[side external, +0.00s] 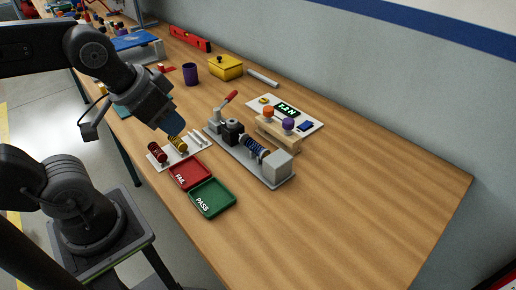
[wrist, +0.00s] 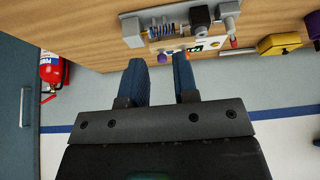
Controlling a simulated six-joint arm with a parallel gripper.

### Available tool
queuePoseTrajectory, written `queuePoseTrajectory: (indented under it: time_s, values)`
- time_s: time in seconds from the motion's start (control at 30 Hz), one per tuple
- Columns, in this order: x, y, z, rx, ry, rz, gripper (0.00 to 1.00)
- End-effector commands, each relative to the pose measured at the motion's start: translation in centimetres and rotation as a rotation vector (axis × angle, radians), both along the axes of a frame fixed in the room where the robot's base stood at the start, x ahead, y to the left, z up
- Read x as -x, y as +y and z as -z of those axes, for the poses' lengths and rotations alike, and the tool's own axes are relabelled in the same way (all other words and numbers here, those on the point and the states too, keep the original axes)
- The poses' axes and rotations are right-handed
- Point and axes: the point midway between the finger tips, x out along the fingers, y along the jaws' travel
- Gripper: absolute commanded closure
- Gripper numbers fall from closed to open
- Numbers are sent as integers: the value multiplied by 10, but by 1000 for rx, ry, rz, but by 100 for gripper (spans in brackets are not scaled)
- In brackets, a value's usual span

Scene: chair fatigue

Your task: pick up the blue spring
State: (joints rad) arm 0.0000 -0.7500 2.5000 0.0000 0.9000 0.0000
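The blue spring (side external: 254,147) sits lengthwise in the grey test fixture (side external: 273,181), between the dark clamp part and the light grey end block. It also shows in the wrist view (wrist: 167,29), near the top, beyond my fingertips. My gripper (side external: 173,125) is to the left of the fixture, above the table edge and near the white rack (side external: 199,151). In the wrist view my gripper (wrist: 160,70) has its two blue fingers apart, with nothing between them. It is clear of the blue spring.
A dark red spring (side external: 157,152) and a yellow spring (side external: 178,144) stand on the rack. A red FAIL tray (side external: 190,173) and a green PASS tray (side external: 212,198) lie in front. A wooden block with orange and purple knobs (side external: 278,134) stands behind the fixture. The table's right side is clear.

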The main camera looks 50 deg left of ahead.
Motion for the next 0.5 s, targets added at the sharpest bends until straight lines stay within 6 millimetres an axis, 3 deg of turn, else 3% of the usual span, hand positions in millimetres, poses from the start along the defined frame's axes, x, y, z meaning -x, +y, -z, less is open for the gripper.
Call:
queuePoseTrajectory:
  time_s: [0.3,0.5]
  values:
    - [0,0,0,0,0,0,42]
    - [0,0,0,0,0,1,41]
